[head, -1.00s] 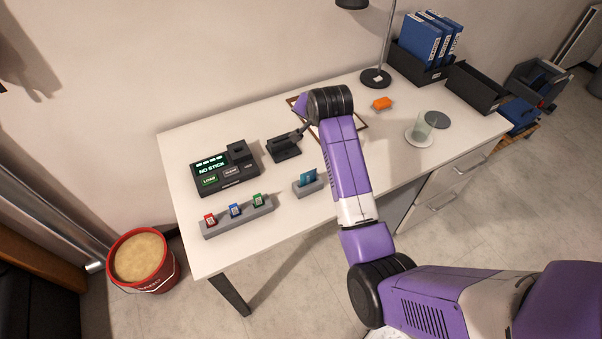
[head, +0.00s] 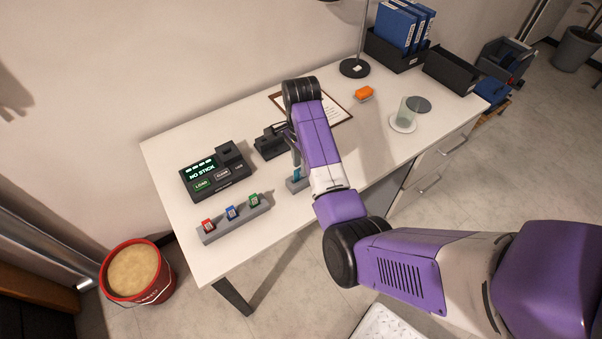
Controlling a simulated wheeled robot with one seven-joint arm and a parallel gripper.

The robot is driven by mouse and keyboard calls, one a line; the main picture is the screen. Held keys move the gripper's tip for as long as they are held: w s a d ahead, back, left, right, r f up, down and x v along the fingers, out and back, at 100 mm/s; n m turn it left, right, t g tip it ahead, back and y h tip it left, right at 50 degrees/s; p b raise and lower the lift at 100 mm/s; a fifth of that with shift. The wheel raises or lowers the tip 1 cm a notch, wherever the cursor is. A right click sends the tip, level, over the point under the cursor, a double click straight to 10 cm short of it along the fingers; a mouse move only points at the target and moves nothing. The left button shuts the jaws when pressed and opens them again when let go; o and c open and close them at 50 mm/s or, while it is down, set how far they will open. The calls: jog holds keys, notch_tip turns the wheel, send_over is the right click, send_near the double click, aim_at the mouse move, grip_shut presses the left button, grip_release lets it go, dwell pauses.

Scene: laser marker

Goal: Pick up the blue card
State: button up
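The blue card (head: 296,174) stands upright in a small grey holder (head: 293,187) near the front of the white desk. My arm covers the right part of the card and holder. My gripper (head: 296,160) points down just above the card, largely hidden behind my own arm. Whether its fingers are apart or touch the card cannot be made out.
A grey rack (head: 238,221) with red, blue and green sticks lies left of the holder. A dark marker machine (head: 214,177) reading "NO STICK" stands behind it.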

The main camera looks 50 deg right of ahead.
jog(key=shift+f, duration=1.45)
jog(key=shift+c, duration=0.4)
grip_shut()
